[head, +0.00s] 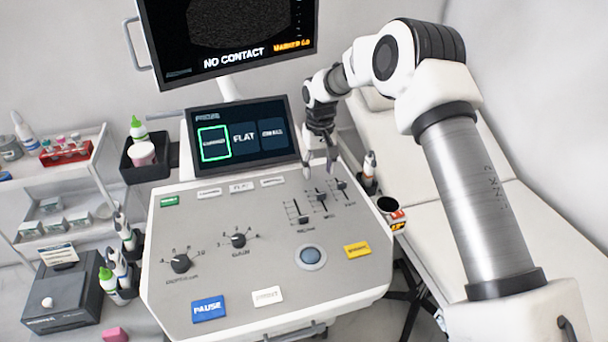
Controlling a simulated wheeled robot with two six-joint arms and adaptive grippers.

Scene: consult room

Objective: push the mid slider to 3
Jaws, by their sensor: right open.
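Three sliders sit on the grey console panel (215,272), at its right side. The mid slider (320,197) has a dark knob near the upper part of its slot; its scale marks are too small to read. The near slider (303,219) has its knob low in its slot, and the far slider (342,185) has its knob near the top. My right gripper (319,172) hangs open and empty, fingers down, above the back right of the panel, just behind the sliders. I cannot tell whether a fingertip touches anything. My left gripper is out of view.
A touch screen (243,133) stands behind the panel, under a larger monitor (232,35) reading NO CONTACT. Knobs, a round button (311,256) and a blue PAUSE key (209,309) lie nearer.

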